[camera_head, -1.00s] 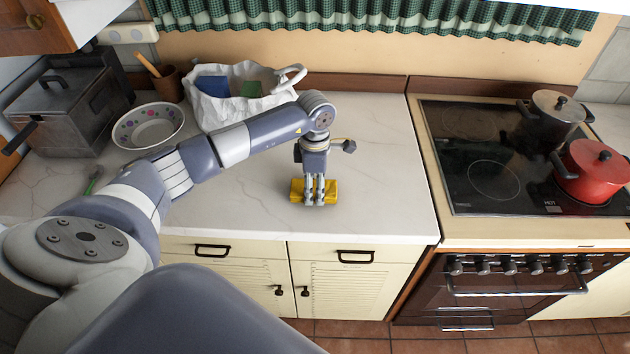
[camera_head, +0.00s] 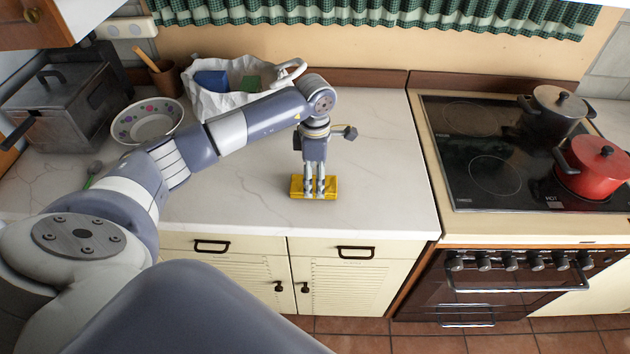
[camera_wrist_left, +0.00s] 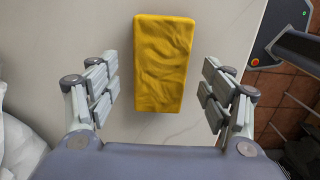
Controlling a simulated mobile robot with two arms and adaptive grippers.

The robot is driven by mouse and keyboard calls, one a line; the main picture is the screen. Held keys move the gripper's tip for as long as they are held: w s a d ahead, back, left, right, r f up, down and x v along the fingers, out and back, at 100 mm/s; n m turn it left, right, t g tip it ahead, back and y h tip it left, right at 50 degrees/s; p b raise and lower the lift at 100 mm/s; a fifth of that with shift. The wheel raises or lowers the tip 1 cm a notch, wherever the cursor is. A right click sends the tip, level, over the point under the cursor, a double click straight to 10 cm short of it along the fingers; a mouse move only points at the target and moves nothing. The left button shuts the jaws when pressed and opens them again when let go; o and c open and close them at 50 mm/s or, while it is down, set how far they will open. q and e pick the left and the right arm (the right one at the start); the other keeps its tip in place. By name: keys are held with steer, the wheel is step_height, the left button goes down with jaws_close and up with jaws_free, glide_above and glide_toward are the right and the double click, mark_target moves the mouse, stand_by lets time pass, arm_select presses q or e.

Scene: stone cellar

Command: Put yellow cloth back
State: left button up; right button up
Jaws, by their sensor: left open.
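The yellow cloth (camera_head: 330,188) is a folded, block-like bundle lying on the white counter near its front edge. My left gripper (camera_head: 314,191) points down right at the cloth in the head view and hides part of it. In the left wrist view the cloth (camera_wrist_left: 163,65) lies ahead between the two fingers of my gripper (camera_wrist_left: 163,100). The fingers are spread wide, with a gap on each side of the cloth. My right gripper is not in view.
A white bag (camera_head: 215,105) with a blue and a green item stands at the back, beside a flowered bowl (camera_head: 147,122). A stove (camera_head: 480,150) with a black pot (camera_head: 553,112) and a red pot (camera_head: 592,168) is at the right. The counter right of the cloth is clear.

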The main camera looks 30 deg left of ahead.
mark_target(315, 183)
arm_select(q)
step_height(315, 183, up, 10)
steer(key=b, duration=0.2)
steer(key=shift+b, duration=0.4)
steer(key=shift+s+f, duration=0.1)
